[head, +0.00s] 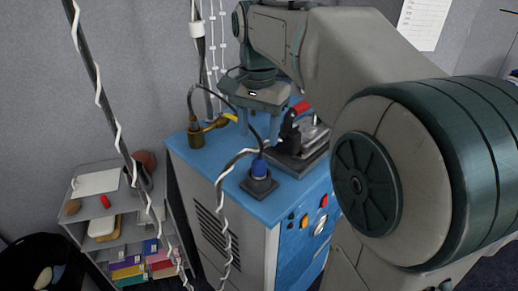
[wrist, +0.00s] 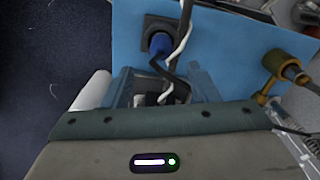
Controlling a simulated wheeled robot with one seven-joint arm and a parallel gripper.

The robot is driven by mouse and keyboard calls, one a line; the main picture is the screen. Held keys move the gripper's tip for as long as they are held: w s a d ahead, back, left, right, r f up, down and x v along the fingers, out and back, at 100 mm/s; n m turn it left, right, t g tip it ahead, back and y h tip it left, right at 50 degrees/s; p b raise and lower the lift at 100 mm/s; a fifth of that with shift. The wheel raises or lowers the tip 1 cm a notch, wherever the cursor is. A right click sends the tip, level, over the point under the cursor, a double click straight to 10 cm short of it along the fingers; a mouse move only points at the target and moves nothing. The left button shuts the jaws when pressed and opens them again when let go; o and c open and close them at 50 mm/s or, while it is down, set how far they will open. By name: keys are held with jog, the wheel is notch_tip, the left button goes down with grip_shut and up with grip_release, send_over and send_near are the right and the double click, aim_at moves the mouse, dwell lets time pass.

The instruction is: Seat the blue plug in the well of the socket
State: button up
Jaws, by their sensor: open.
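The blue plug (head: 259,167) stands about upright at the dark square socket (head: 259,187) on the cabinet's blue top. It also shows in the wrist view (wrist: 160,44), over the socket (wrist: 150,22). A black cable leaves the plug and loops up. The plug hides the well, so I cannot tell how deep it sits. My gripper (head: 259,128) is open, above and behind the plug, apart from it. In the wrist view my gripper (wrist: 164,80) has its fingers spread, with part of the cable showing between them and the plug beyond their tips.
A toggle clamp with a red handle (head: 300,108) stands right of the socket. A brass fitting (head: 196,136) with a yellow lever stands at the back left. A dark cable wound with white cord (head: 221,190) hangs past the cabinet's front. A grey shelf (head: 115,215) stands left.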

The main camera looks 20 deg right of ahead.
jog(key=s+f+n+t, duration=0.3)
jog(key=s+f+n, duration=0.6)
jog(key=s+f, duration=0.5)
jog(key=shift+s+r, duration=0.1)
dwell(2.0)
